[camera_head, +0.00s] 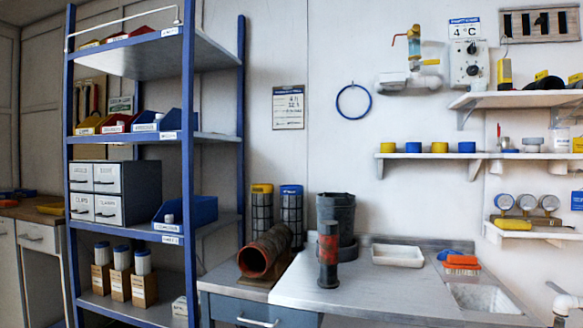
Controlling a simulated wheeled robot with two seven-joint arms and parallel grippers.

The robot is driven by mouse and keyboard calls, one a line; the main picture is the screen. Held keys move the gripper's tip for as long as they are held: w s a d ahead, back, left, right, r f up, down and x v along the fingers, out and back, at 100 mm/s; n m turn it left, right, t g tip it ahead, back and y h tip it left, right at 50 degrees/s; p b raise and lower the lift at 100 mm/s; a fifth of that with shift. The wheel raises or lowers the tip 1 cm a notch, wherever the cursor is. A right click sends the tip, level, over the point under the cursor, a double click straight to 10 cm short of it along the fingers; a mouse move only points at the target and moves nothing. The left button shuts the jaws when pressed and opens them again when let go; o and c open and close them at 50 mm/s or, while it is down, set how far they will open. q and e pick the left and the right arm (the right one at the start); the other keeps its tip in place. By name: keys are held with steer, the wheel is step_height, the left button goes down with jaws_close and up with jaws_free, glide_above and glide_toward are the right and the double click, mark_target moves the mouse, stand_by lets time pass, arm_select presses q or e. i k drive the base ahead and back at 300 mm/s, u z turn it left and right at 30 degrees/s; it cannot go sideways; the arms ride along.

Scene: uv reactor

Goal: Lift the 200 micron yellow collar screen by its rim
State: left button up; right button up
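The yellow collar screen (262,213) is a dark mesh cylinder with a yellow band at its top. It stands upright at the back left of the grey workbench (390,294), near the wall. A similar screen with a blue collar (291,212) stands just to its right. The yellow collar's rim shows clear at the top. The lower part of the yellow screen is hidden behind a dark cylinder lying on its side with an orange-red rim (258,262). Any micron marking on the collar is too small to read. Neither of my grippers shows in the head view.
A dark bucket (336,215) stands right of the screens, with a dark and red upright cylinder (328,255) before it. A white tray (398,255) and a sink (484,298) lie further right. A blue-framed shelf rack (190,170) stands at left. The bench's front middle is clear.

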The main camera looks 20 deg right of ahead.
mark_target(262, 220)
steer(key=u, duration=0.05)
steer(key=k, duration=0.6)
steer(key=u, duration=0.25)
steer(key=i, duration=1.05)
steer(key=z, duration=0.5)
steer(key=i, duration=0.6)
steer(key=z, duration=0.45)
